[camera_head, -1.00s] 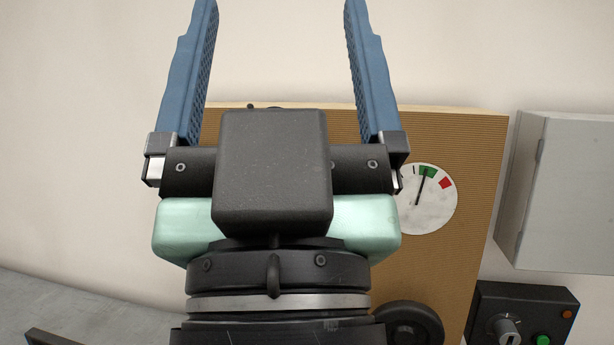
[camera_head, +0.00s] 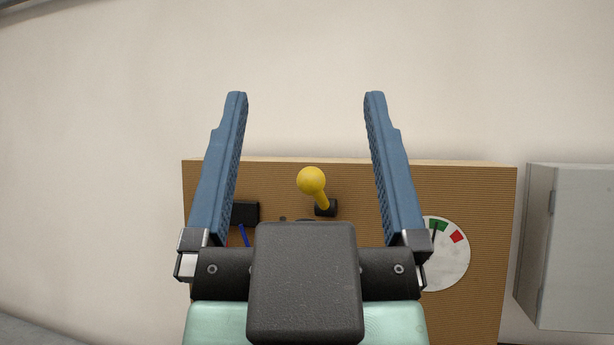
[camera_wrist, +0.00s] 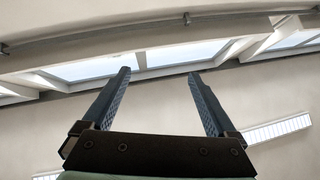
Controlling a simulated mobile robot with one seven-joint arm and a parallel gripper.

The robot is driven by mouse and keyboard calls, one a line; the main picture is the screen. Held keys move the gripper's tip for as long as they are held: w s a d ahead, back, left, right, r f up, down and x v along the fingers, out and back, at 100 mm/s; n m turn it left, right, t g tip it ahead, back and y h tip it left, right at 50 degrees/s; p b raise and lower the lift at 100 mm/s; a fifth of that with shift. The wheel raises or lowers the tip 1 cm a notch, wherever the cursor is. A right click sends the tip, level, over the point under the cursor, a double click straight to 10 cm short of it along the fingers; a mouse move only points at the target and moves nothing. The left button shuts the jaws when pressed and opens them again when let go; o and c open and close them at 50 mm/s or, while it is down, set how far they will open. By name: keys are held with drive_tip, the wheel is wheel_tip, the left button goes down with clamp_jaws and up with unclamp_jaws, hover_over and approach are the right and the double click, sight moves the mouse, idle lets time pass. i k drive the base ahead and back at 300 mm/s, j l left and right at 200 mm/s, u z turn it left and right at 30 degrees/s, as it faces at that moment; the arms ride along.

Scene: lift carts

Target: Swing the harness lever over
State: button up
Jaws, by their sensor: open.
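A lever with a round yellow knob (camera_head: 311,181) stands out from a small black base (camera_head: 325,208) near the top of a brown panel (camera_head: 480,195) in the head view. I take it to be the harness lever. My gripper (camera_head: 305,98) is open and empty, its two blue fingers pointing up. In the head view the knob shows between the fingers, but I cannot tell the distance in depth. The wrist view shows the fingers (camera_wrist: 158,75) apart with only wall and windows beyond them. My gripper body hides the lower middle of the panel.
A round gauge (camera_head: 447,262) with green and red marks sits right of my gripper on the panel. A black block (camera_head: 245,213) and a blue rod (camera_head: 244,235) show at left. A grey cabinet (camera_head: 575,245) hangs at right. Wall above the panel is clear.

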sight(311, 180)
drive_tip(key=i+j, duration=0.15)
drive_tip(key=j, duration=0.2)
drive_tip(key=i+j+z, duration=0.15)
drive_tip(key=j, duration=0.25)
drive_tip(key=z, duration=1.4)
